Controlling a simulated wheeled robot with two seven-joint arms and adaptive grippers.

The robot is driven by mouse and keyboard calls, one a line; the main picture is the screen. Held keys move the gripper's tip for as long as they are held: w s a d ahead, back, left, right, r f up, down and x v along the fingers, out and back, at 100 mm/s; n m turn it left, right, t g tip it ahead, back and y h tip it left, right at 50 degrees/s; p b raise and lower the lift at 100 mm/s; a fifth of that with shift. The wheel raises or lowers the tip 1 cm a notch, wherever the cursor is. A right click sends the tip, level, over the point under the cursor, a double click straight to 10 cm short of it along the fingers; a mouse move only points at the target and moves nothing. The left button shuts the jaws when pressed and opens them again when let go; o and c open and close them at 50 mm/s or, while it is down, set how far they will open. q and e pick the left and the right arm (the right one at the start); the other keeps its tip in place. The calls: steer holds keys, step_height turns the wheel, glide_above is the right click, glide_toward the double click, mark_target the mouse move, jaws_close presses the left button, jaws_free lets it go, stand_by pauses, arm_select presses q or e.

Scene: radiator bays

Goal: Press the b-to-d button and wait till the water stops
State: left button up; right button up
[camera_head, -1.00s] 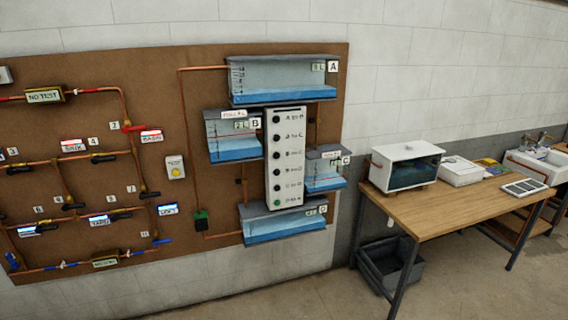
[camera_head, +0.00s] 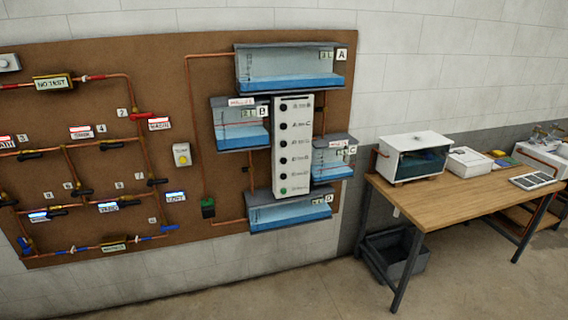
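A white button panel (camera_head: 294,147) hangs upright in the middle of the tanks on a brown board. It has a column of dark round buttons, with a green one (camera_head: 283,191) at the bottom. The button labels are too small to read surely, so I cannot tell which is b-to-d. Tank A (camera_head: 290,66) is at the top, tank B (camera_head: 238,128) left of the panel, tank C (camera_head: 333,163) right of it, and tank D (camera_head: 289,213) below. All four hold blue water. Neither of my grippers is in view.
Copper pipes with valves and labels cover the left of the board (camera_head: 170,235). A yellow button box (camera_head: 182,155) sits between pipes and tanks. A wooden table (camera_head: 455,195) stands at right, with a grey crate (camera_head: 397,254) under it. The floor in front is clear.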

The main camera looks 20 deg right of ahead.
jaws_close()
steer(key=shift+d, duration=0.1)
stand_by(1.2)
